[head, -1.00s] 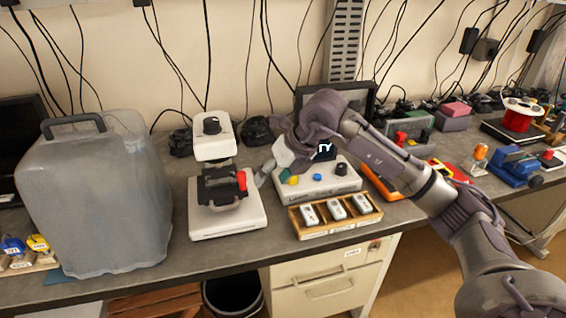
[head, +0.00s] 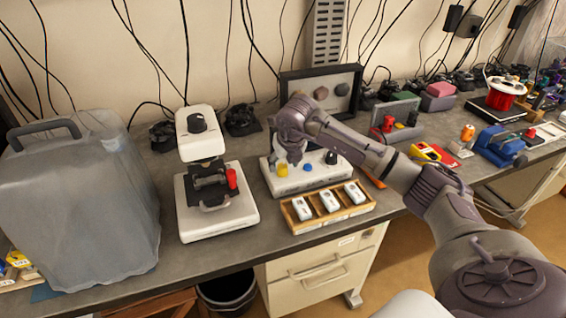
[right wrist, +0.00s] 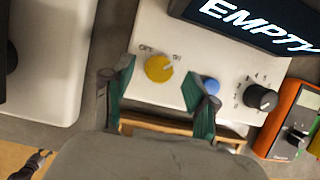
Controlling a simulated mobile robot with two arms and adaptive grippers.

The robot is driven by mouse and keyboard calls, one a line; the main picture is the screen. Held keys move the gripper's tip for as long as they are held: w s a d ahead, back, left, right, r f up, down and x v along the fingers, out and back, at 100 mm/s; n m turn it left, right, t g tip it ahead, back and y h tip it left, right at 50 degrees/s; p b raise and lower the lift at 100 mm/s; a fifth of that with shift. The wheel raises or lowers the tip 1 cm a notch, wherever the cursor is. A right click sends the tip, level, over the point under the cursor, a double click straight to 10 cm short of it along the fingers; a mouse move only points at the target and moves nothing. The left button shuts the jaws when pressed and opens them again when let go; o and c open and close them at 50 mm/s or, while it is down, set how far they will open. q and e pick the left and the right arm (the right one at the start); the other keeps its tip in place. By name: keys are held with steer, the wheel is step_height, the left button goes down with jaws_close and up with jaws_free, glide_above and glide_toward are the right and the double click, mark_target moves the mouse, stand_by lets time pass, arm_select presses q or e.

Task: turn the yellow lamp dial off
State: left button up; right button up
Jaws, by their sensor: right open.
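The yellow dial (head: 283,171) is a round knob on the left part of a white control box (head: 303,181). In the right wrist view the yellow dial (right wrist: 159,69) has an OFF mark at its upper left and an ON mark at its upper right. Its pointer seems to face the ON side. My right gripper (head: 288,156) points down over the box, just at the dial. In the right wrist view its green-padded fingers (right wrist: 158,80) are spread, one on each side of the dial, with gaps to it. My left gripper is not in view.
A blue button (right wrist: 211,86) and a black knob (right wrist: 260,97) sit right of the dial. A dark screen reading EMPTY (right wrist: 255,22) stands behind. A wooden tray (head: 325,216) is in front, a microscope (head: 215,203) to the left, an orange meter (right wrist: 290,122) to the right.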

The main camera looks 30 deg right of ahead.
steer(key=shift+w+f, duration=0.15)
steer(key=shift+f, duration=0.25)
steer(key=shift+w+f, duration=0.1)
steer(key=shift+f, duration=0.15)
steer(key=shift+w+f, duration=0.1)
steer(key=shift+f, duration=0.1)
steer(key=shift+c, duration=0.3)
steer(key=shift+r, duration=0.1)
jaws_close()
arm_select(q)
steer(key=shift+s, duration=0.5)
